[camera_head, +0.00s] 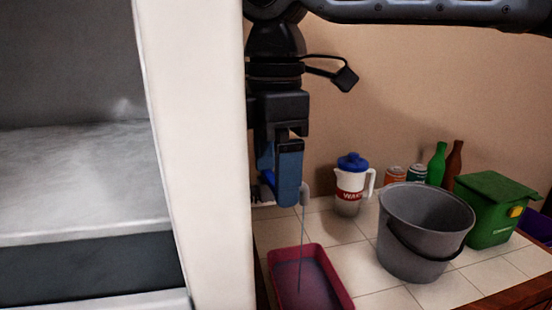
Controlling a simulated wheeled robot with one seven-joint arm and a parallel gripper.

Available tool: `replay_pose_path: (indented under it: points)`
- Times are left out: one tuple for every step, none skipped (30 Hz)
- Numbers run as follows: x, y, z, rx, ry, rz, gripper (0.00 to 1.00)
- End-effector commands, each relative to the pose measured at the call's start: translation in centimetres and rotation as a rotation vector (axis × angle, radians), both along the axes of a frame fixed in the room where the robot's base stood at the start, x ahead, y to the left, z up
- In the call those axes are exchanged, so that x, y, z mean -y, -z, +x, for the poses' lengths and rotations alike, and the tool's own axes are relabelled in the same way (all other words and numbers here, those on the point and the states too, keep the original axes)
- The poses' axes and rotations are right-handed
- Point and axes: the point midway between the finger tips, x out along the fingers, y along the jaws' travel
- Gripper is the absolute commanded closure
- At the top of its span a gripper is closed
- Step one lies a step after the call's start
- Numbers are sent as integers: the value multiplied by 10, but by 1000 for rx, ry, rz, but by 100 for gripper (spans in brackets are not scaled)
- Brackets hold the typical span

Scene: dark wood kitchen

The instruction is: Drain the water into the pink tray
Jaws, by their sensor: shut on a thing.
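My gripper (284,188), with blue fingers, hangs pointing down above the tray, its left side partly hidden by the white panel. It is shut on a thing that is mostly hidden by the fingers. A small grey rounded spout (305,192) shows right beside the fingertips. A thin stream (301,245) runs down from the spout into the pink tray (345,290). The tray stands on the tiled counter and holds a dark bluish-purple liquid (308,285). Its lower end is cut off by the picture edge.
A white panel (195,150) stands close on the left. A grey bucket (415,250) stands right of the tray. Behind are a blue-lidded pitcher (350,180), two cans, a green bottle (437,163), a brown bottle (453,165) and a green bin (490,215).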

Motion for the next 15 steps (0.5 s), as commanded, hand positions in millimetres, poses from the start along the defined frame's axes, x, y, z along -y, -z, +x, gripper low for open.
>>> replay_pose_path:
  points:
    - [-1, -4, -1, -5, 19, 4, 65]
    - [-2, -4, -1, -4, 30, 4, 65]
    - [-2, -3, -1, -5, 47, 4, 65]
    - [-3, -3, -1, -3, 58, 3, 65]
    - [-3, -3, -1, -2, 68, 3, 65]
    - [-3, -3, -1, -3, 81, 3, 65]
    - [-3, -2, -1, -2, 89, 2, 65]
    - [-3, -2, -1, -2, 95, 2, 65]
    - [-4, -2, -1, -2, 102, 2, 65]
    - [-4, -2, -1, -2, 106, 2, 65]
    - [-4, -1, -1, -1, 109, 2, 65]
    - [-4, -1, -1, 1, 112, 1, 65]
    - [-4, -1, -1, 1, 113, 1, 65]
    - [-4, -1, -1, 1, 113, 1, 65]
    - [-3, -1, -1, 1, 113, 1, 65]
